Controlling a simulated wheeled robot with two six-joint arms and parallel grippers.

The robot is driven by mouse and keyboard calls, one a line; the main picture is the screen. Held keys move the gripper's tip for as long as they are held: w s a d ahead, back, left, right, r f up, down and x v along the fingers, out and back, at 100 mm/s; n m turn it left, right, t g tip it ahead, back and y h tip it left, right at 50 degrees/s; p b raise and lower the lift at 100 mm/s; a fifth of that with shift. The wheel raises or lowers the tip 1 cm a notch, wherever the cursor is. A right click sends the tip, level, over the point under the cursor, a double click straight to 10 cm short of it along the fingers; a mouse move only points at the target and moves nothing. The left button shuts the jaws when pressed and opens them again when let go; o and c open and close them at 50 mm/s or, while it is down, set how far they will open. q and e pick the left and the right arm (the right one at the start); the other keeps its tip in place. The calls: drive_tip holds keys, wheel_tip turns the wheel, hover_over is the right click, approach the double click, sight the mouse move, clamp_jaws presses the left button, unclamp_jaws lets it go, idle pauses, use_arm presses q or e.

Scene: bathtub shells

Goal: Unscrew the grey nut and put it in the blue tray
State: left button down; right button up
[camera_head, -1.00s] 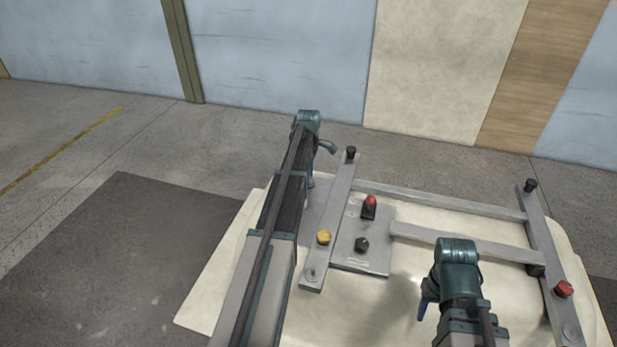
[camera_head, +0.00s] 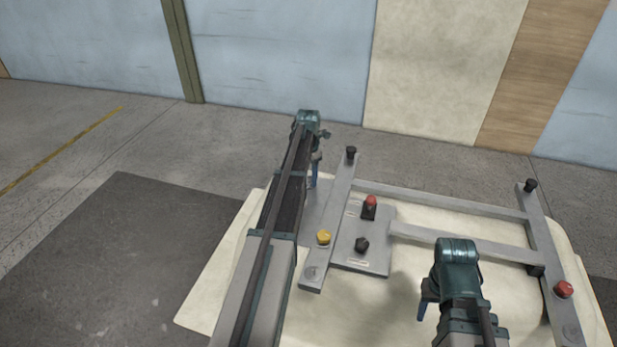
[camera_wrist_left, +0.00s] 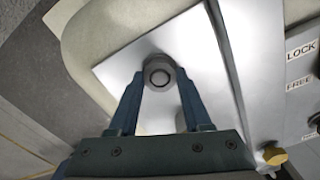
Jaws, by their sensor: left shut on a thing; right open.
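The grey nut (camera_wrist_left: 160,77) shows in the left wrist view as a round dark-grey piece with a ring-shaped top, over a bright metal plate (camera_wrist_left: 125,70). My left gripper (camera_wrist_left: 158,88) is shut on it, with one blue finger on each side. The picture does not tell whether the nut sits on its thread or is lifted. In the head view my left gripper (camera_head: 314,174) points down at the left edge of the fixture, and the nut is hidden there. My right gripper (camera_head: 427,302) is open over the front of the pale shell. No blue tray is in view.
A metal frame with a panel (camera_head: 365,235) lies on the pale shell (camera_head: 225,270). It carries a yellow knob (camera_head: 323,237), a red-topped lever (camera_head: 369,205), a black knob (camera_head: 361,244) and a red knob (camera_head: 563,289). LOCK and FREE labels (camera_wrist_left: 300,66) show in the wrist view.

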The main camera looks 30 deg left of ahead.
use_arm(q)
drive_tip(key=shift+c, duration=1.3)
unclamp_jaws()
drive_tip(key=shift+c, duration=0.8)
drive_tip(key=m, duration=0.6)
drive_tip(key=shift+m, duration=0.3)
drive_tip(key=m, duration=0.6)
drive_tip(key=shift+m, duration=0.4)
drive_tip(key=shift+c, duration=0.3)
